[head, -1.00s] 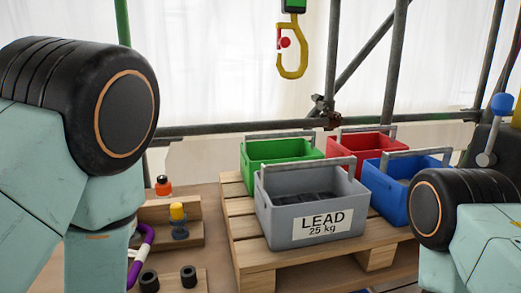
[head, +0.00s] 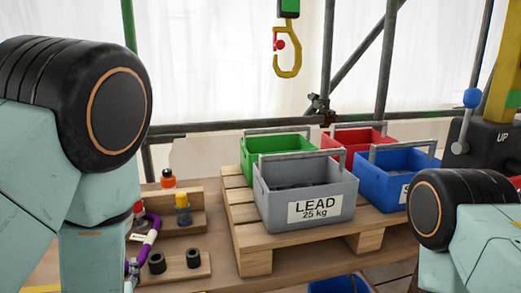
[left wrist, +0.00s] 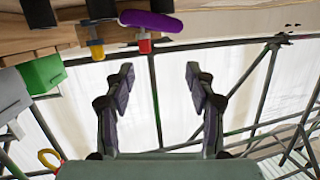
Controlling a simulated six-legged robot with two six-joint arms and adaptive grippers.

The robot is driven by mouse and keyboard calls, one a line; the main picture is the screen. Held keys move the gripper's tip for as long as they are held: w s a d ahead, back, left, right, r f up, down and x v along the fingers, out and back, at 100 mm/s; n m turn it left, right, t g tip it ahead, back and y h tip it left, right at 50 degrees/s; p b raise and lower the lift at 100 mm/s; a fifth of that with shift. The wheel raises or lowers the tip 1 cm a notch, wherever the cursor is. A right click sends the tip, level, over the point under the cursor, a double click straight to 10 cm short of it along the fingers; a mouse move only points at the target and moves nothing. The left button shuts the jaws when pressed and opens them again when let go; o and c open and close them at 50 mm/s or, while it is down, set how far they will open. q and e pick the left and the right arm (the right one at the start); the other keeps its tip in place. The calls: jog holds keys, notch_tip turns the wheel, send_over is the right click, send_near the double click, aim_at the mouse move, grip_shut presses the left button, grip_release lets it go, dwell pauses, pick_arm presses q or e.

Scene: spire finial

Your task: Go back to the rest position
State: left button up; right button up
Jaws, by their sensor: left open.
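My left gripper (left wrist: 160,88) shows in the left wrist view with its two dark fingers spread apart and nothing between them. The bench and its small items appear above it there, apart from the fingers. In the head view, my left arm fills the left side and my right arm stands at the lower right. Neither gripper can be made out in the head view. The right gripper is out of sight.
A grey LEAD bin (head: 308,192), green bin (head: 276,145), red bin (head: 350,138) and blue bin (head: 395,180) stand on a pallet (head: 290,236). A yellow hook (head: 288,60) hangs above. A purple-handled item (head: 150,235) lies near my left arm. A lever box (head: 485,145) stands right.

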pick_arm(q)
jog(key=s+d+f+m+g+h, duration=0.2)
jog(key=s+f+g, duration=0.2)
jog(key=s+f, duration=0.3)
jog(key=s+d+f+m+g+h, duration=0.1)
jog(key=s+d+f+g+h, duration=0.2)
jog(key=f, duration=0.7)
jog(key=s+f+g+h, duration=0.1)
jog(key=s+f+g, duration=0.2)
jog(key=s, duration=0.6)
jog(key=s+d+f+g+h, duration=0.1)
jog(key=s+f+g, duration=0.2)
jog(key=s, duration=0.7)
notch_tip(320, 180, down, 2)
jog(key=shift+f+m+g, duration=0.15)
jog(key=shift+m+g, duration=0.25)
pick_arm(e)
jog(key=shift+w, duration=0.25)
pick_arm(q)
jog(key=shift+c, duration=0.2)
